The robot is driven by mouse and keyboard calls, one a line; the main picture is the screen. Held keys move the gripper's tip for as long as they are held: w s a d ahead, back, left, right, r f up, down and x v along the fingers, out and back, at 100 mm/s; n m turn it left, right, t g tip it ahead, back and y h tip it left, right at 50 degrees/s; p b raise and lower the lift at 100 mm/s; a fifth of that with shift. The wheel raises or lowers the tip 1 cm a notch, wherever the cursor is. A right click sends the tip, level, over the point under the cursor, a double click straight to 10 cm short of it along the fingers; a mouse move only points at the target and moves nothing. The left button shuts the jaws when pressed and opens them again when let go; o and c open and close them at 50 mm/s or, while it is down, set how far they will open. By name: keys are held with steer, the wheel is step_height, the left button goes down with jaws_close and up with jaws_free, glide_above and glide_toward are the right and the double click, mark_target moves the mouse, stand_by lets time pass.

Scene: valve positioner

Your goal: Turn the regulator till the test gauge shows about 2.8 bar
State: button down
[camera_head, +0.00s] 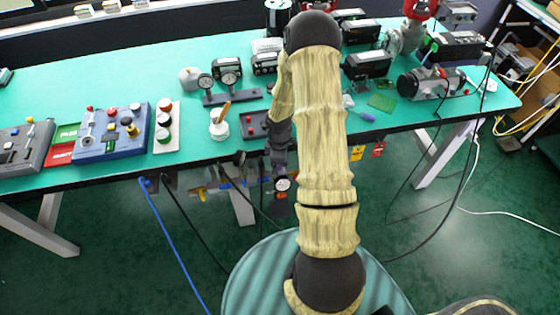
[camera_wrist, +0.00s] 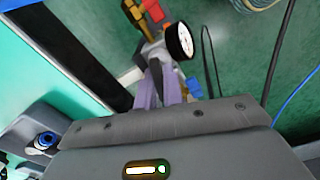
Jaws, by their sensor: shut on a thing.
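My gripper (camera_wrist: 158,80) is shut on the regulator (camera_wrist: 152,48), a small grey body at the table's front edge, largely hidden by the fingers. A round gauge with a white dial and black rim (camera_wrist: 180,40) sits right beside it in the wrist view. The same gauge shows in the head view (camera_head: 283,184), below the gripper in front of the table. Its needle is too small to read. Two more round gauges, left (camera_head: 205,80) and right (camera_head: 228,78), stand on a dark base on the table; their readings are also too small to tell.
The green table (camera_head: 130,60) carries a blue control box (camera_head: 112,138), a white pot with a brush (camera_head: 219,125) and several dark devices at the back right. A blue hose (camera_head: 170,225) and black cables hang in front. My arm covers the table's middle.

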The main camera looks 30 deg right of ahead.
steer(key=shift+m, duration=1.2)
steer(key=c, duration=1.5)
jaws_free()
steer(key=shift+r, duration=0.1)
step_height(320, 180, up, 17)
steer(key=shift+r+p, duration=0.15)
steer(key=shift+p, duration=0.45)
